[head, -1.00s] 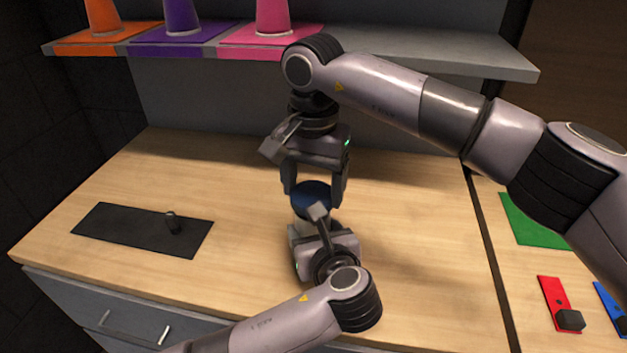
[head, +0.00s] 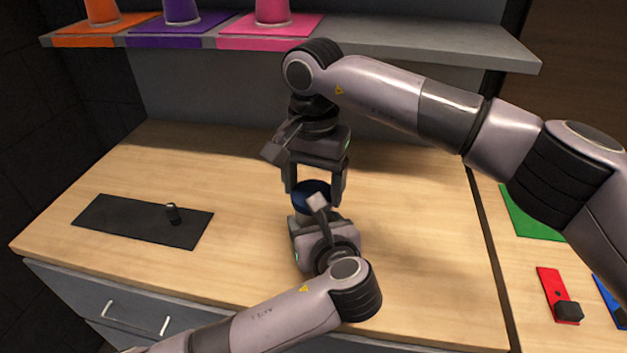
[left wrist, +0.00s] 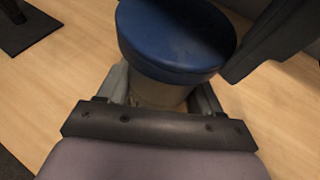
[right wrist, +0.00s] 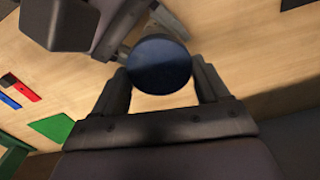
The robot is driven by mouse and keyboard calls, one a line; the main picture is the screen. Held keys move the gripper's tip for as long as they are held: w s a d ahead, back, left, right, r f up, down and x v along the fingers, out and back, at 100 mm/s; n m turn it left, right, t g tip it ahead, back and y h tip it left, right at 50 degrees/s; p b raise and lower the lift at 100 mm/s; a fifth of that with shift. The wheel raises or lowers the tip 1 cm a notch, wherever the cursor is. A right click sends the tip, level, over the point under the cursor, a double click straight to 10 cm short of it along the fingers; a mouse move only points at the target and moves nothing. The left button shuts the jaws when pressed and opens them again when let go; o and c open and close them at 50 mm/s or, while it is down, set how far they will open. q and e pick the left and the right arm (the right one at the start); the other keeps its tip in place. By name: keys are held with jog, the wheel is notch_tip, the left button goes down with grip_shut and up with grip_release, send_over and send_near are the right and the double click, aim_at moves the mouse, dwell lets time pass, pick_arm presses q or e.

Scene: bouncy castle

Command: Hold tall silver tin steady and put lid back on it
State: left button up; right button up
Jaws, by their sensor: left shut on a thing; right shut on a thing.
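The blue round lid (head: 309,192) sits at the top of the tall silver tin, which shows below it in the left wrist view (left wrist: 157,94). My left gripper (head: 312,222) is shut on the tin from the front, below the lid. My right gripper (head: 315,196) comes down from above, shut on the lid, with one finger on each side of it. The lid also shows between its fingers in the right wrist view (right wrist: 160,64). The lid hides the tin's rim, so I cannot tell whether it is fully seated.
A black mat (head: 140,221) with a small dark knob lies at the left of the wooden counter (head: 420,240). Orange, purple and pink cones stand on a shelf (head: 420,50) behind. Green, red (head: 554,290) and blue pieces lie on the right counter. Wood around the tin is clear.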

jog(key=shift+f, duration=0.35)
jog(key=m, duration=0.5)
jog(key=shift+d+m, duration=0.1)
jog(key=shift+m, duration=0.2)
jog(key=m, duration=0.4)
jog(key=shift+s+m, duration=0.1)
jog(key=shift+m, duration=0.2)
jog(key=o, duration=1)
jog(key=shift+s+r, duration=0.1)
jog(key=shift+r, duration=2.2)
